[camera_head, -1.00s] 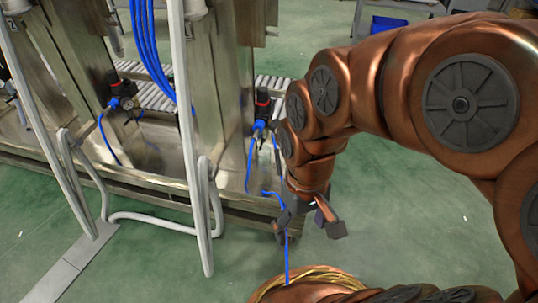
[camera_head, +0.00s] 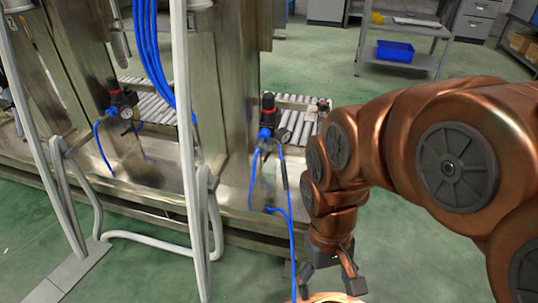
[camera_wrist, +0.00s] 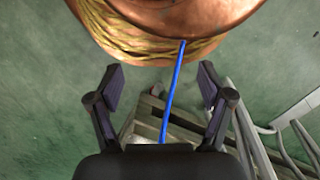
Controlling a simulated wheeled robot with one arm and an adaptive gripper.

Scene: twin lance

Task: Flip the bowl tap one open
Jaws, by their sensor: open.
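Two filter-regulator units with dark bodies, red parts and round gauges are in the head view. One unit (camera_head: 122,100) is at the left and the other (camera_head: 267,120) is nearer the middle, both on the steel machine. I cannot tell which carries bowl tap one, and no tap handle can be made out. My gripper (camera_head: 330,284) is low in the head view, right of and below the middle unit, touching neither unit. In the wrist view my gripper (camera_wrist: 160,82) is open, with nothing clamped between its fingers.
A blue hose (camera_head: 291,235) hangs from the middle unit, near my gripper. In the wrist view a blue hose (camera_wrist: 172,90) crosses between the fingers. Pale posts (camera_head: 186,130) stand before the steel machine (camera_head: 236,85). Green floor (camera_head: 420,250) is clear at right.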

